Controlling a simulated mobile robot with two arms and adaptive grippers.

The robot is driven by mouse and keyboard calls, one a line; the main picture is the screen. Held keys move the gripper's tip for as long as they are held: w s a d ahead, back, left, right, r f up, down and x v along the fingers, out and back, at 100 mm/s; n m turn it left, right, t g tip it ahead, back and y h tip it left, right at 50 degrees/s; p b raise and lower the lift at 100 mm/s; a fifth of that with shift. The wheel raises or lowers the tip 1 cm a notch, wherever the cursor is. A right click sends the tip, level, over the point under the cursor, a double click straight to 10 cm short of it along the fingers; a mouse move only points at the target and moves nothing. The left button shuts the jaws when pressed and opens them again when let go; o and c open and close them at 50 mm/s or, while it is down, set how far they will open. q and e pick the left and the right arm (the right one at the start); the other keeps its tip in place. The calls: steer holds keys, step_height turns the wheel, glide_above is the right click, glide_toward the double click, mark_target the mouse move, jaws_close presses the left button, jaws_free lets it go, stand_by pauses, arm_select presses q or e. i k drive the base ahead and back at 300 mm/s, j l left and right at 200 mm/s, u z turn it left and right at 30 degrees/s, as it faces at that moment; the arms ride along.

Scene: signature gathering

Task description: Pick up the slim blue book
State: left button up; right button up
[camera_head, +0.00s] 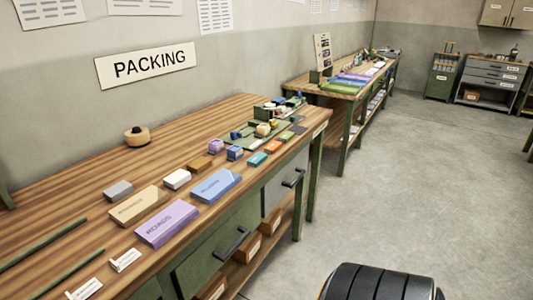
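A slim blue book (216,186) lies flat on the wooden packing table (75,205), near its front edge. A purple book (167,223) lies to its lower left, and a tan book (139,205) lies to its left. The blue book's top is unobstructed. Neither of my grippers is in view.
Small boxes and coloured blocks (272,146) lie beyond the blue book, with a green tray of items at the far end. A tape roll (137,136) sits near the wall. A second workbench (345,92) stands farther back.

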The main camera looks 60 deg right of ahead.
mark_target(212, 188)
steer(key=z, duration=1.5)
